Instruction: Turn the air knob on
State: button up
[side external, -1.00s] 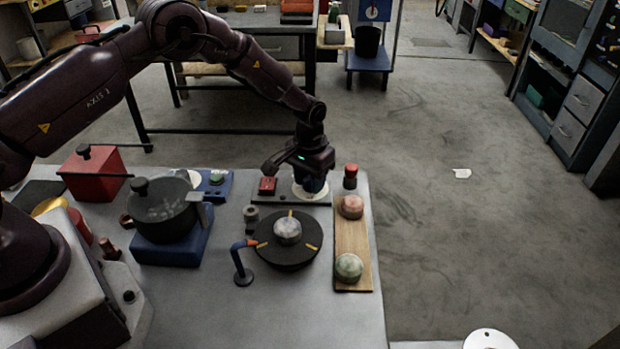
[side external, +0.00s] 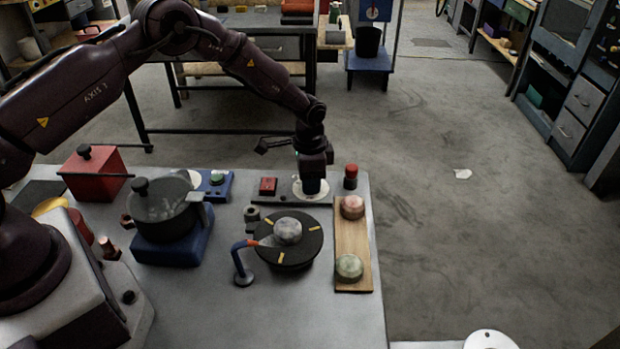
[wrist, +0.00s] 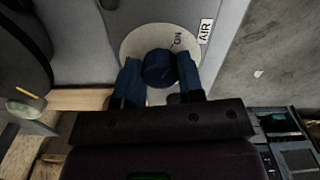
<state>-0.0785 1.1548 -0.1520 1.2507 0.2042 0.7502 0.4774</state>
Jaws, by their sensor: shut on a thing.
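The air knob (wrist: 159,66) is dark blue and round. It sits on a white disc (wrist: 132,44) marked ON, beside an AIR label (wrist: 206,31). My gripper (wrist: 159,78) has its two blue fingers on either side of the knob, shut on it. In the side view my gripper (side external: 312,189) points straight down over the white disc (side external: 325,191) and hides the knob. A dark tick lies by the ON mark; I cannot tell the knob's exact pointing. A pale spray leaves the blue nozzle (side external: 240,262) towards a grey lump (side external: 288,231) on a black turntable (side external: 288,260).
A red button box (side external: 268,186) and a red-topped post (side external: 351,177) flank the disc. A wooden board (side external: 352,236) with two domed pieces lies to the front right. A pot (side external: 163,215) on a blue base stands left. The table edge is close on the right.

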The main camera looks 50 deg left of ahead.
jog(key=shift+r, duration=0.1)
dwell(0.3)
jog(key=o, duration=0.9)
notch_tip(320, 180, up, 13)
jog(key=shift+f, duration=0.1)
jog(key=s+r+n+t, duration=0.2)
jog(key=s+r, duration=0.5)
jog(key=s, duration=0.3)
jog(key=s+r+n+t, duration=0.1)
jog(key=s+r+n, duration=0.1)
jog(key=s+r, duration=0.4)
jog(key=s+r+n+t, duration=0.2)
jog(key=s+r, duration=0.5)
jog(key=s, duration=0.8)
jog(key=shift+s+a+r+n+t, duration=0.1)
jog(key=shift+a+r+n+t, duration=0.25)
jog(key=shift+n, duration=0.15)
